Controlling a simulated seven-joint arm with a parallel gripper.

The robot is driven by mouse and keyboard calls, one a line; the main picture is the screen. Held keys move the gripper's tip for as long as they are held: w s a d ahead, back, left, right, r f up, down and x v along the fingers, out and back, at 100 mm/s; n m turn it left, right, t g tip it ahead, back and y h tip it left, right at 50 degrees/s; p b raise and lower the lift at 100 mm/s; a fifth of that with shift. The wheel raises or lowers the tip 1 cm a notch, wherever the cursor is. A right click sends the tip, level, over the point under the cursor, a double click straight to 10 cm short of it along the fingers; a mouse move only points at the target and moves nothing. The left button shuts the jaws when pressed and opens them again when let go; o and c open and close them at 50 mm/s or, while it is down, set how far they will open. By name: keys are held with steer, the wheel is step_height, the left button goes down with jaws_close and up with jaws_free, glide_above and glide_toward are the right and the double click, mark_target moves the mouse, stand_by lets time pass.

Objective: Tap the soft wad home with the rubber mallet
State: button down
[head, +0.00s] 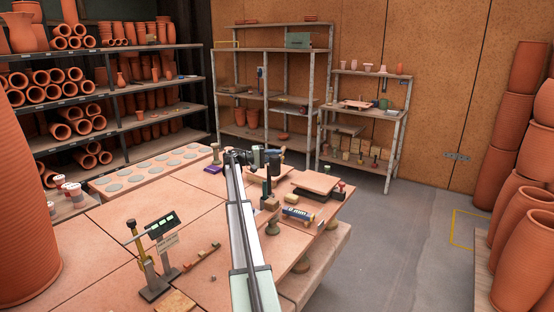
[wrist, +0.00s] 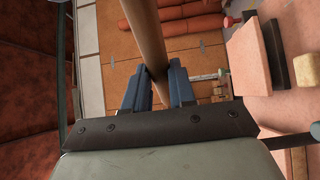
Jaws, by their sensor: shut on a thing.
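My gripper (wrist: 158,74) has its two blue fingers shut on a round wooden handle (wrist: 145,30), which looks like the mallet's handle. The handle runs up and out of the wrist view's top edge, so no mallet head shows there. In the head view my gripper (head: 262,158) is small and dark over the far part of the workbench (head: 110,213), among dark objects that I cannot tell apart. I cannot pick out the soft wad in either view.
A printed roll (head: 298,214) and a raised slab (head: 315,182) lie on the right. A tray of round discs (head: 150,170) is at the back left.

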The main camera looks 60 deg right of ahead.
step_height(320, 180, down, 11)
steer(key=shift+r, duration=0.2)
stand_by(0.9)
stand_by(0.4)
steer(key=shift+r, duration=2.8)
step_height(320, 180, down, 7)
step_height(320, 180, up, 7)
steer(key=shift+r, duration=0.1)
